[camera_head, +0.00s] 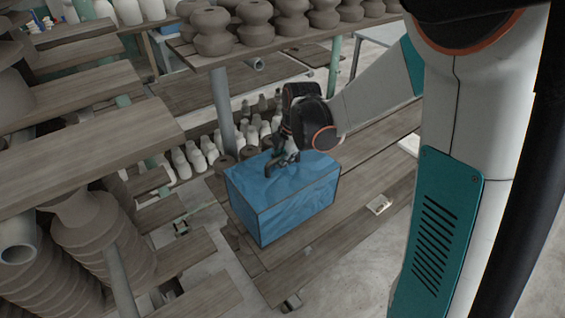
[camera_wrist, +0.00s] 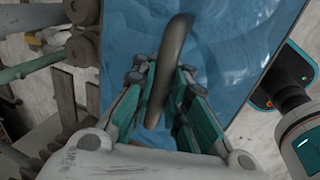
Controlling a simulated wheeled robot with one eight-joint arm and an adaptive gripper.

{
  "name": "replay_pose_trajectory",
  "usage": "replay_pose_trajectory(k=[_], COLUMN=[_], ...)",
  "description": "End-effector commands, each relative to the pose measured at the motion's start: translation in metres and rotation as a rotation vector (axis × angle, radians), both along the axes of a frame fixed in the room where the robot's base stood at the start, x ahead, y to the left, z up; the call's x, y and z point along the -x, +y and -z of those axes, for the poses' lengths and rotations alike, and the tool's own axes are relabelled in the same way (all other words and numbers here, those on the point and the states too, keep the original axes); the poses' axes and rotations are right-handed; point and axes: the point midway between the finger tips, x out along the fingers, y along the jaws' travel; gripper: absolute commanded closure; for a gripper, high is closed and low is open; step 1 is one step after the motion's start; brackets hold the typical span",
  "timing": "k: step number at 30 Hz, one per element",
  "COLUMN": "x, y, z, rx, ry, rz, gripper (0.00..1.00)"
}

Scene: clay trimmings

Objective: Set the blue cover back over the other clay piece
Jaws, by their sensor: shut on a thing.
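The blue cover (camera_head: 285,205) is a box-shaped sheet with dark edges, in the middle of the head view. It is upright over or on the wooden boards, and I cannot tell whether it rests there or hangs just above. My gripper (camera_head: 283,163) is at its top, shut on the dark handle. In the wrist view the gripper (camera_wrist: 168,100) has its fingers on both sides of the grey-brown handle (camera_wrist: 173,55), with the blue cover (camera_wrist: 235,40) behind. No clay piece shows under the cover; whatever is inside it is hidden.
A shelf of brown clay pots (camera_head: 250,25) stands behind, with rows of small pale bottles (camera_head: 200,150) below. Plank shelves (camera_head: 90,125) and stacked pots (camera_head: 95,235) fill the left. A small pale object (camera_head: 379,205) lies on bare boards right of the cover.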

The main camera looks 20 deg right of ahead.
Motion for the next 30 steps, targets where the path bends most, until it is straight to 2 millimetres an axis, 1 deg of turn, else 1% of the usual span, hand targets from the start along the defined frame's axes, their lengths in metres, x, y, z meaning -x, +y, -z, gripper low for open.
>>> replay_pose_trajectory(k=[1,3,9,13,14,15,17,26,30], x=[-0.0005,-0.0003,-0.0001,-0.0002,-0.0002,-0.0001,-0.0001,-0.0001,0.0003], y=[0.0000,0.0000,0.0000,0.0000,0.0000,0.0000,0.0000,-0.0001,-0.0002], z=[0.0079,0.0119,0.0109,0.0146,0.0149,0.0141,0.0137,0.0134,0.0076], rx=[0.000,0.000,0.000,0.000,0.000,0.000,0.000,0.000,0.000], ry=[0.000,0.000,0.000,0.000,0.000,0.000,0.000,0.000,0.000], rz=[0.000,0.000,0.000,0.000,0.000,0.000,0.000,0.000,0.000], gripper=[1.00,1.00,1.00,1.00,0.88,0.79,0.66,0.66,0.66])
